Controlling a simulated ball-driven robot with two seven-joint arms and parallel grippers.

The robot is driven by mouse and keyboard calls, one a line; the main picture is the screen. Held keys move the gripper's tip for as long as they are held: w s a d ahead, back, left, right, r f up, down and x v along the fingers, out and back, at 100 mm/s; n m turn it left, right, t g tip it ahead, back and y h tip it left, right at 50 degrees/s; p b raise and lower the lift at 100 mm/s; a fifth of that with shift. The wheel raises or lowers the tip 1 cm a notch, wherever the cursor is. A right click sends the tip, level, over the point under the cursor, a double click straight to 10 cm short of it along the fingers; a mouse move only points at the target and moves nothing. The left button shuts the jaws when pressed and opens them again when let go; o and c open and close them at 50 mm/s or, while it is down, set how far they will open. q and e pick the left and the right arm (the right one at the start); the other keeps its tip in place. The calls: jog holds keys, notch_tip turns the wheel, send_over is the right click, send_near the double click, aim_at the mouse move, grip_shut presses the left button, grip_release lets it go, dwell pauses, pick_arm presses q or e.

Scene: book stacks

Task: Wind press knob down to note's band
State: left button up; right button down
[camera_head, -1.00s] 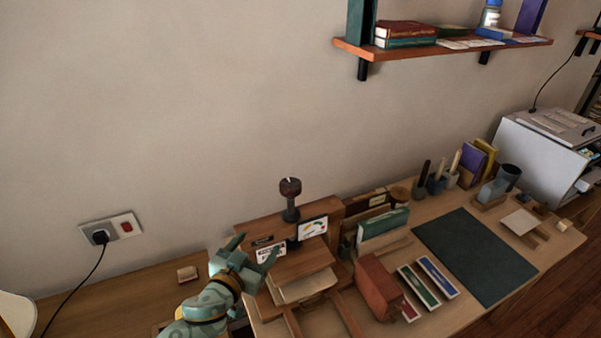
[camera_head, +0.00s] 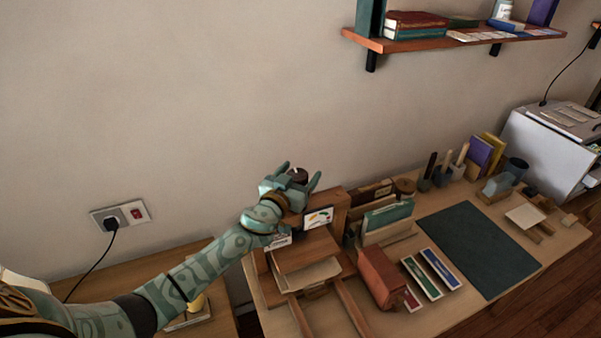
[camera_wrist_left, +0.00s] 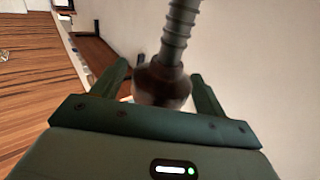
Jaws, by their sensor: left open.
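The wooden book press (camera_head: 305,252) stands on the desk with papers under its board. Its dark round knob (camera_head: 299,174) sits on top. My left gripper (camera_head: 300,173) is open at the knob, with one finger on each side. In the left wrist view the brown knob (camera_wrist_left: 161,86) lies between the spread fingers, and the grey threaded screw (camera_wrist_left: 178,38) runs from it. Gaps show beside the knob, so it is not clamped. A card with a coloured dial (camera_head: 318,217) is on the press front. The white note (camera_head: 280,240) is partly hidden by my left arm. My right gripper is out of view.
Right of the press are a book rack (camera_head: 386,220), a red-brown block (camera_head: 381,277) and a dark green mat (camera_head: 477,248). A wall shelf (camera_head: 460,40) hangs above right. A wall socket (camera_head: 121,215) is at left. The wall space above the press is clear.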

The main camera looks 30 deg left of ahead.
pick_arm(q)
jog(key=shift+w, duration=0.5)
jog(key=c, duration=1)
jog(key=shift+o, duration=0.2)
jog(key=shift+h, duration=0.3)
